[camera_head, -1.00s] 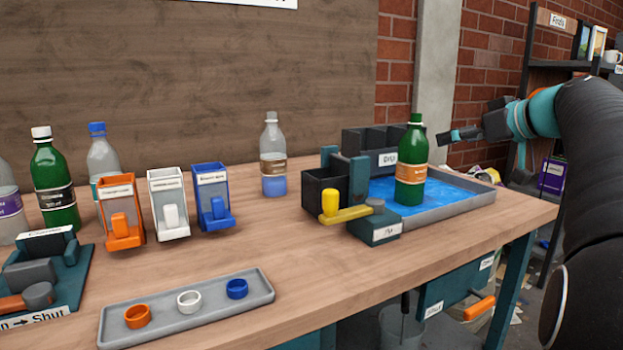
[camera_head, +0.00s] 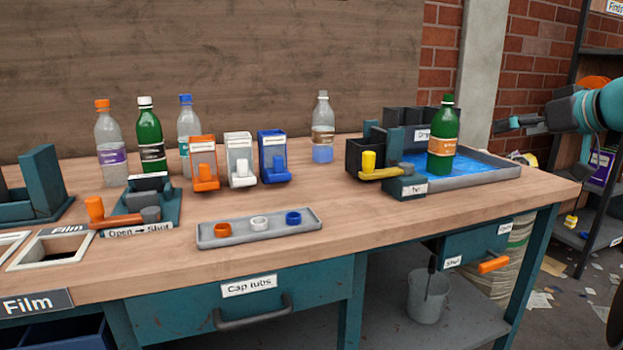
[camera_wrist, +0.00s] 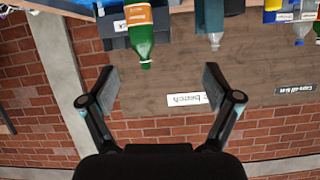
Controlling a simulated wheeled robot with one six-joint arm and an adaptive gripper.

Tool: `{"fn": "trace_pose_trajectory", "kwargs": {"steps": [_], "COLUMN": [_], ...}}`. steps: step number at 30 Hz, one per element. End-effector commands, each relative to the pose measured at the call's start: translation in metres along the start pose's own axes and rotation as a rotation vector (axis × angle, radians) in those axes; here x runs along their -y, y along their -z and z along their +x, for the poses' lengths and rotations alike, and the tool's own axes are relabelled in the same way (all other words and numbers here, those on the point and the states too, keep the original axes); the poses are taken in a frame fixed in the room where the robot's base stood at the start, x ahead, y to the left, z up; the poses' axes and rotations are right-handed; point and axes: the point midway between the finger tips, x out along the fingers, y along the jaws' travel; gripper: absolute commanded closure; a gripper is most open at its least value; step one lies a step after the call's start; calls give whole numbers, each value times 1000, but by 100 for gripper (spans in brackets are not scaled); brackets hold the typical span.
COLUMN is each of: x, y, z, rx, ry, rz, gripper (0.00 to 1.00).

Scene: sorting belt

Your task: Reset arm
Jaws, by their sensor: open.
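My gripper (camera_head: 522,124) is at the right side in the head view, held off the bench beyond its right end. In the wrist view my gripper (camera_wrist: 160,85) has its two fingers spread wide with nothing between them. The wrist picture is upside down. A green bottle with an orange label (camera_head: 442,140) stands upright at the blue tray (camera_head: 505,172) on the right of the bench. It also shows in the wrist view (camera_wrist: 143,38), apart from the fingers.
The wooden bench (camera_head: 350,262) holds several bottles, orange, white and blue dispensers, and a grey tray (camera_head: 215,236) with three cap rings. A yellow-handled lever device (camera_head: 380,172) stands by the blue tray. Shelving (camera_head: 590,150) is at right. A drawer (camera_head: 250,308) is below.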

Motion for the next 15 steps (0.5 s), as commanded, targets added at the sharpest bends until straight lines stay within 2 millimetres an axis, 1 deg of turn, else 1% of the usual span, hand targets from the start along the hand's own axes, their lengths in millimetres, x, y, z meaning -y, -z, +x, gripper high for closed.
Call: {"fn": "trace_pose_trajectory", "kwargs": {"steps": [4, 7, 11, 14, 15], "x": [-9, -15, -25, -28, -27], "y": [-7, -22, -54, -85, -99], "z": [-2, 1, 8, 10, 10], "rx": [19, 52, 118, 180, 209], "ry": [-33, -56, -96, -141, -161], "rz": [83, 160, 281, 380, 422], "gripper": [11, 11, 11, 11, 11]}}
